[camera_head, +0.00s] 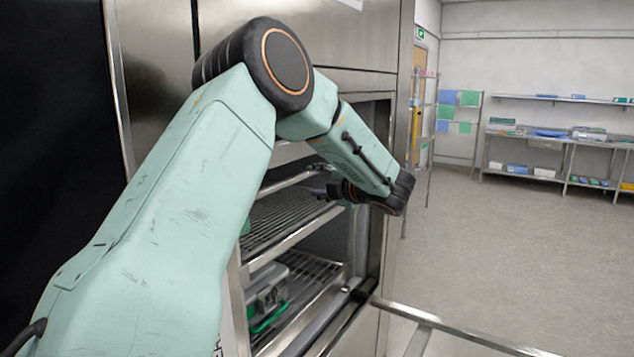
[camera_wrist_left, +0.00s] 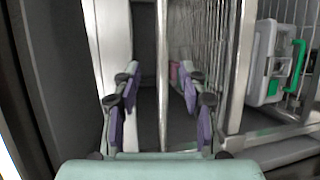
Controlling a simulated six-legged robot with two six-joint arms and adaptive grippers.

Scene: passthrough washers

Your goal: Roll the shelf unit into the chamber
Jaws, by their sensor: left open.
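The shelf unit (camera_head: 292,238) is a metal frame with wire shelves, standing at the opening of the steel chamber (camera_head: 372,135). A grey case with a green handle (camera_head: 268,290) sits on its lower shelf. My left gripper (camera_head: 322,192) is beside the frame, partly hidden by its own wrist. In the left wrist view my left gripper (camera_wrist_left: 156,97) is open, with purple finger pads on either side of a vertical metal post (camera_wrist_left: 163,60). I cannot tell whether the pads touch it. The grey case (camera_wrist_left: 266,65) shows at the right there. My arm hides much of the shelf unit.
A metal rail (camera_head: 450,332) runs along the bottom right. A rack with green and blue items (camera_head: 458,110) and a steel bench (camera_head: 560,150) stand at the far wall. The grey floor (camera_head: 510,240) to the right is clear.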

